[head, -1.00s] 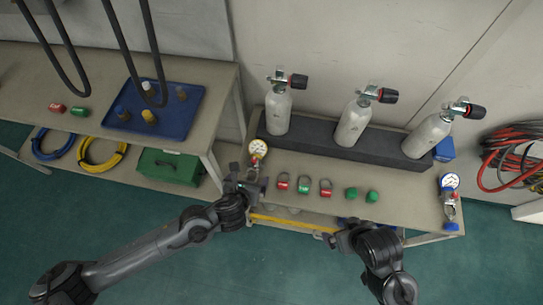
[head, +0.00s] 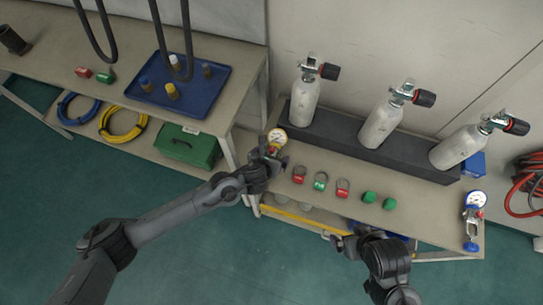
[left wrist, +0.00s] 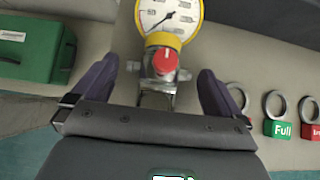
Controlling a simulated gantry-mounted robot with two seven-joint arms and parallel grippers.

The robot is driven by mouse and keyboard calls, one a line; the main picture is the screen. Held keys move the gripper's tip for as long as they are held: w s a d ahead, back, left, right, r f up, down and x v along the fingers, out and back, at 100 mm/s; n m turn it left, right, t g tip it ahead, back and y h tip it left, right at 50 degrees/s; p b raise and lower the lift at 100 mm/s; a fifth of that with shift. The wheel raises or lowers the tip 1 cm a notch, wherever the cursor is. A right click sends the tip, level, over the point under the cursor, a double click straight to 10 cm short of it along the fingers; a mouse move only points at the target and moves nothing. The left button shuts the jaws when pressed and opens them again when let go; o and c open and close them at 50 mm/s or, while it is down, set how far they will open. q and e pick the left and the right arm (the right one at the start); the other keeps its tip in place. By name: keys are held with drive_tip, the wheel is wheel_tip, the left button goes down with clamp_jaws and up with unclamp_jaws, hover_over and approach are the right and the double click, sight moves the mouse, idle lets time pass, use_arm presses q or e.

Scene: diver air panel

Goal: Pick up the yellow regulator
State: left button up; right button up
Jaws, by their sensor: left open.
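The yellow regulator (head: 277,136) has a white-faced gauge with a yellow rim and stands at the left end of the bench. In the left wrist view, its gauge (left wrist: 168,18) is at the top, with a red knob (left wrist: 165,61) and metal body below it. My left gripper (head: 271,152) is open at the regulator. In the left wrist view, its two dark fingers (left wrist: 157,83) lie to either side of the metal body with gaps, not visibly touching it. My right gripper (head: 343,239) hangs near the bench's front edge; its jaws are unclear.
Red and green tags with rings (head: 320,181) lie right of the regulator. Several grey cylinders (head: 382,124) stand in a dark rack behind. A blue regulator (head: 474,205) is at the bench's right end. A green case (head: 187,146) sits on the left lower shelf.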

sight(273, 147)
use_arm(q)
drive_tip(key=shift+w+f, duration=0.1)
drive_tip(key=c, duration=1.7)
drive_tip(key=shift+r, duration=0.25)
drive_tip(key=shift+r+p, duration=0.35)
drive_tip(key=shift+r, duration=0.15)
wheel_tip(273, 147, up, 3)
drive_tip(key=shift+r+p, duration=0.2)
drive_tip(key=shift+p, duration=0.5)
drive_tip(key=s+d+r+p, duration=0.2)
drive_tip(key=s+d+r, duration=0.4)
drive_tip(key=s, duration=0.4)
drive_tip(key=shift+r, duration=0.15)
drive_tip(key=shift+s, duration=0.1)
